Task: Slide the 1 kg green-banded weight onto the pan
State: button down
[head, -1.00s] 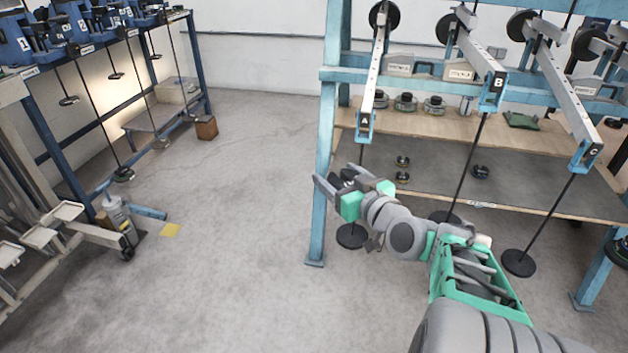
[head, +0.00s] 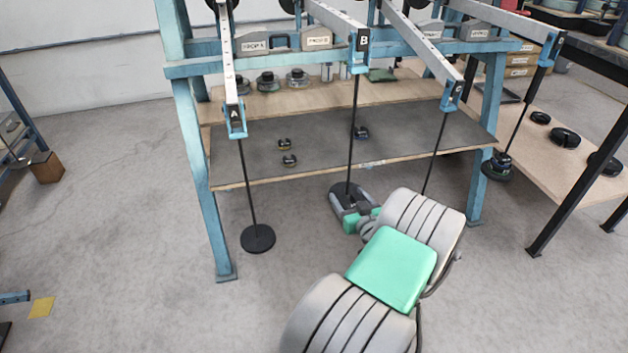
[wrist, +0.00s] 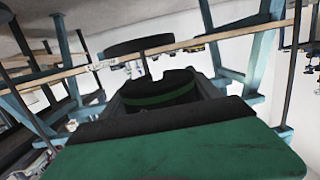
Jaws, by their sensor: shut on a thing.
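My gripper (head: 350,196) is low in front of the bench, at the rod hanging from lever B (head: 358,48). In the wrist view, my gripper (wrist: 168,92) is shut on a black weight with a green band (wrist: 160,97). The wrist picture looks upside down. A round black pan (wrist: 140,44) shows just beyond the weight, with a short length of its rod visible, apart from the weight in the picture. In the head view, the weight and the pan under lever B are hidden or merged with my gripper; I cannot tell whether they touch.
The pan under lever A (head: 258,239) hangs at the left. Lever C (head: 452,96) has its lower rod hidden by my arm. Small weights (head: 289,160) lie on the grey shelf (head: 250,165).

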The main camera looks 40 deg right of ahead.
aim_at(348, 188)
jog(key=shift+s+d+f+m+h, duration=0.3)
jog(key=shift+s+d+f+h, duration=0.2)
jog(key=shift+s+d+f, duration=0.35)
jog(key=shift+r+x, duration=0.15)
jog(key=shift+x, duration=0.95)
jog(key=shift+r+x, duration=0.1)
jog(key=shift+x, duration=1)
jog(key=shift+w+f, duration=0.1)
jog(key=shift+w+d+b, duration=0.3)
jog(key=shift+w+b, duration=0.05)
jog(key=shift+w, duration=0.2)
jog(key=shift+x, duration=0.95)
jog(key=shift+b+x, duration=0.7)
jog(key=shift+x, duration=0.4)
jog(key=shift+f+b, duration=0.15)
jog(key=shift+b, duration=0.4)
